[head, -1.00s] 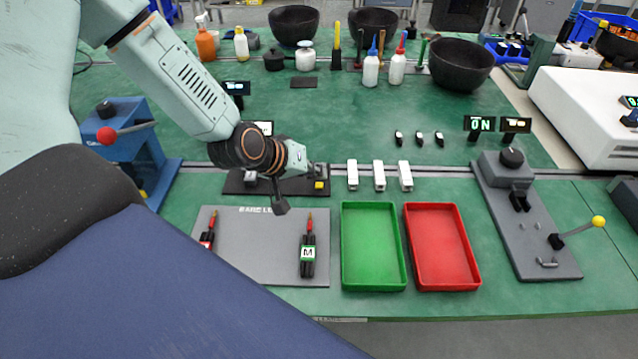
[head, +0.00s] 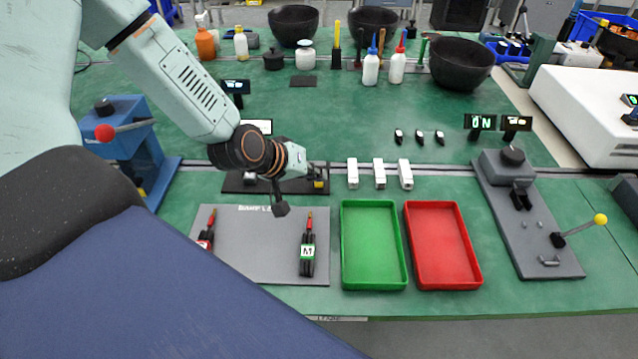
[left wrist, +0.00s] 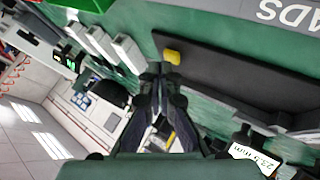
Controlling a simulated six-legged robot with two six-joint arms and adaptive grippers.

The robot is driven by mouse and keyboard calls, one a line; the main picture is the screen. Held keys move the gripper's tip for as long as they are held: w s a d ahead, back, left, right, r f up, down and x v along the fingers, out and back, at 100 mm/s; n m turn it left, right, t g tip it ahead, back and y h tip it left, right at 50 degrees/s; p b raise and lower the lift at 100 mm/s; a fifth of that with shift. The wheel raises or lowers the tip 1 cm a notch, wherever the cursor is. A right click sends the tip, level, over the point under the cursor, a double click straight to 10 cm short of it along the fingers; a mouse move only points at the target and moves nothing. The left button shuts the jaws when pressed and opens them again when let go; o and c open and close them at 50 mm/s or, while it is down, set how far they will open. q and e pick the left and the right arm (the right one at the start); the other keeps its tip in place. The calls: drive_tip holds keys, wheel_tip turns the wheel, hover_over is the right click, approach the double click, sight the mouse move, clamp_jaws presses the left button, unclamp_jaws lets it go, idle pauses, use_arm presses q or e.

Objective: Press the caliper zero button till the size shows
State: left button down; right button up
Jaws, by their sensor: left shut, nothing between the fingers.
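The caliper stand is a long dark base (head: 235,184) behind the grey mat, partly hidden by my left arm. Its yellow button (head: 318,184) is at the base's right end and also shows in the left wrist view (left wrist: 172,57). My left gripper (head: 318,171) is shut and empty, its fingertips right at the button; I cannot tell whether they touch it. In the left wrist view the closed fingertips (left wrist: 160,70) lie just beside the button. A white display (left wrist: 252,160) there seems to read 23.5 mm. My right gripper is not in view.
The grey mat (head: 250,265) holds two red-and-black probes. A green tray (head: 345,286) and a red tray (head: 474,286) stand right of it. Several white blocks (head: 379,174) lie behind the trays. A blue lever device (head: 130,130) is at the left.

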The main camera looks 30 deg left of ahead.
sight(316, 185)
use_arm(q)
drive_tip(key=shift+f+b, duration=0.4)
drive_tip(key=shift+f, duration=0.05)
idle(0.6)
idle(0.4)
drive_tip(key=shift+r+p, duration=0.85)
drive_tip(key=shift+r, duration=0.05)
wheel_tip(316, 185, up, 5)
drive_tip(key=p, duration=0.5)
idle(0.6)
